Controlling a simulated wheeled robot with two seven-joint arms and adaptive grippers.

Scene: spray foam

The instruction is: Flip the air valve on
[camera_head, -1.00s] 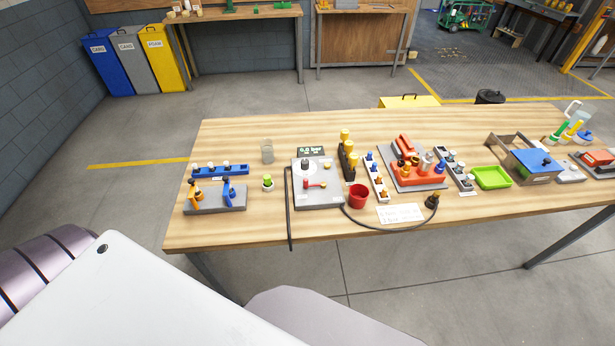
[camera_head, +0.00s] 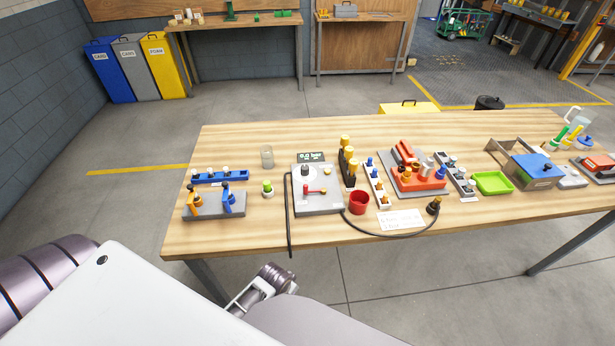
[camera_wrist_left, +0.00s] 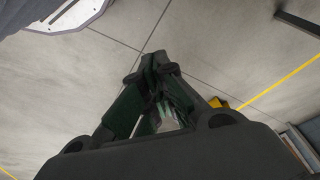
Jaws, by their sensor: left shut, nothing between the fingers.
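The air valve's red lever (camera_head: 315,190) lies across a grey panel (camera_head: 318,207) near the front edge of the workbench. A small display (camera_head: 311,157) behind the panel seems to read 0.0 bar. A round dark knob (camera_head: 305,170) and a yellow one (camera_head: 327,171) are also on the panel. In the left wrist view my left gripper (camera_wrist_left: 158,62) is shut and empty over bare floor, away from the panel. A piece of one of my arms (camera_head: 265,285) shows below the table's front edge; no fingers can be made out there. My right gripper is not seen.
A black hose (camera_head: 400,236) runs from the panel to a dark fitting (camera_head: 434,205). A red cup (camera_head: 359,203) stands right of the panel, with a white card (camera_head: 400,219) beside it. A grey stand (camera_head: 216,207) with orange and blue clamps is to the left. The table front (camera_head: 255,238) is mostly clear.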

